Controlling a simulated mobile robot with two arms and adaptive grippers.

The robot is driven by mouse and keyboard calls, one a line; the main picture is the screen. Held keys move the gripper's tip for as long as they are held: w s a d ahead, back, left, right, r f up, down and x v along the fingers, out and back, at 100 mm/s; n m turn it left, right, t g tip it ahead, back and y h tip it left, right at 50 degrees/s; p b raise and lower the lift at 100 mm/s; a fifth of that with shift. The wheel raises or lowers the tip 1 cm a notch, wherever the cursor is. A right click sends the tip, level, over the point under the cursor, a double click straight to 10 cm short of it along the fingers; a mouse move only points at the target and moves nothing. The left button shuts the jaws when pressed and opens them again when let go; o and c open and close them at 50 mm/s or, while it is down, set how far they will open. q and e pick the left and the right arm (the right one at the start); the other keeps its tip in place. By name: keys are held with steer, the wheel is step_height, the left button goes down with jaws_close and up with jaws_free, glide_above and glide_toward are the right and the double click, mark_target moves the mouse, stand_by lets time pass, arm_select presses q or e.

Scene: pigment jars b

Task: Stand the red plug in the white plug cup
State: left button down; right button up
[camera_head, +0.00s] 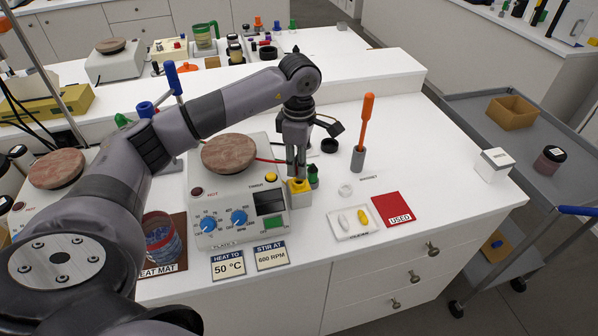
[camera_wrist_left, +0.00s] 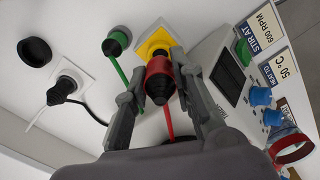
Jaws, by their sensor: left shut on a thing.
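My left gripper (camera_head: 297,172) is shut on the red plug (camera_wrist_left: 159,80), whose black tapered end and red cable show between the fingers in the left wrist view. The plug is over or at the yellow square block (camera_wrist_left: 154,43), which also shows below the fingers in the head view (camera_head: 300,187). I cannot tell whether plug and block touch. My right gripper is not in view.
A green plug (camera_wrist_left: 117,42) stands close beside the yellow block. A black plug (camera_wrist_left: 63,90) sits on a white square, near a black disc (camera_wrist_left: 35,51). The hot plate unit (camera_head: 238,205) is left; an orange-handled tool (camera_head: 367,120) stands upright at right. A white tray (camera_head: 345,234) lies in front.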

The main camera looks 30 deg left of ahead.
arm_select(q)
steer(key=shift+r+p, duration=0.9)
steer(key=shift+r, duration=0.9)
